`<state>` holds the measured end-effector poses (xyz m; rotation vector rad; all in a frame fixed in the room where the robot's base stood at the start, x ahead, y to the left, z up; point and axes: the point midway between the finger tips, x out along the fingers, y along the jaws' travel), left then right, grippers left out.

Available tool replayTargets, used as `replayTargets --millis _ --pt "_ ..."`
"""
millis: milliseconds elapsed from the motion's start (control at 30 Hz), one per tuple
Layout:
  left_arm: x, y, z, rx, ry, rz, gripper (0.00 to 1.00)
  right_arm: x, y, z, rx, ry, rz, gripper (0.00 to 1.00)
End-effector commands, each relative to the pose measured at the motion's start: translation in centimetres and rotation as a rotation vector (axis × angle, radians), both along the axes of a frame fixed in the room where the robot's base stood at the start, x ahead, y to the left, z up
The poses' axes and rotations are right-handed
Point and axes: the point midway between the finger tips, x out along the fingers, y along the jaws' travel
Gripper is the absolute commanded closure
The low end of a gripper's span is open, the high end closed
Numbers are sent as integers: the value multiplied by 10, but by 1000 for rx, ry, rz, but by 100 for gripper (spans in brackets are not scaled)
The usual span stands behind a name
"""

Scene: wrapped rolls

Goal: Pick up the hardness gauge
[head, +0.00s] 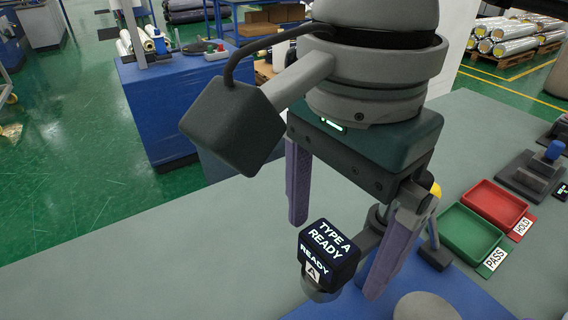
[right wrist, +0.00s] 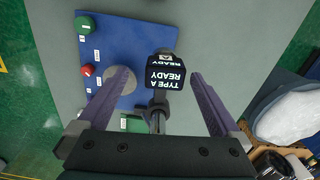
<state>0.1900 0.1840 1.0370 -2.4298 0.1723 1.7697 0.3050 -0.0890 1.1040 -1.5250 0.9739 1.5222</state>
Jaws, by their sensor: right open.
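The hardness gauge (head: 328,252) has a dark block head with a lit screen reading "TYPE A READY" and a label "A". It also shows in the right wrist view (right wrist: 165,72), on a dark stand over the blue mat (right wrist: 128,40). My right gripper (head: 335,258) is open, pointing down, with its purple fingers on either side of the gauge head. In the right wrist view the gripper (right wrist: 160,73) has clear gaps between the head and both fingers. The stand is partly hidden behind the gripper. My left gripper is not in view.
A green tray marked PASS (head: 472,233) and a red tray marked HOLD (head: 495,204) sit at the right. A grey disc (right wrist: 119,88), a red knob (right wrist: 88,70) and a green knob (right wrist: 86,25) are near the gauge. The grey tabletop (head: 150,270) at left is clear.

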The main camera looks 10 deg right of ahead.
Motion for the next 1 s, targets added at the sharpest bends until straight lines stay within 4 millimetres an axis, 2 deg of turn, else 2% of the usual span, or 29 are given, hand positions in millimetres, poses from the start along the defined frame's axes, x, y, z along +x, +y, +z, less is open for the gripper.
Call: replayTargets --millis 167,400,700,1000 --pt "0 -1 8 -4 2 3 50 2 0 -15 1 4 -2 0" --pt "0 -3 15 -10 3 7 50 6 0 -52 3 3 -1 0" --pt "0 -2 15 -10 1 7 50 7 0 -57 4 0 0 1" --pt "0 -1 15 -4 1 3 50 7 0 -57 4 0 0 35"
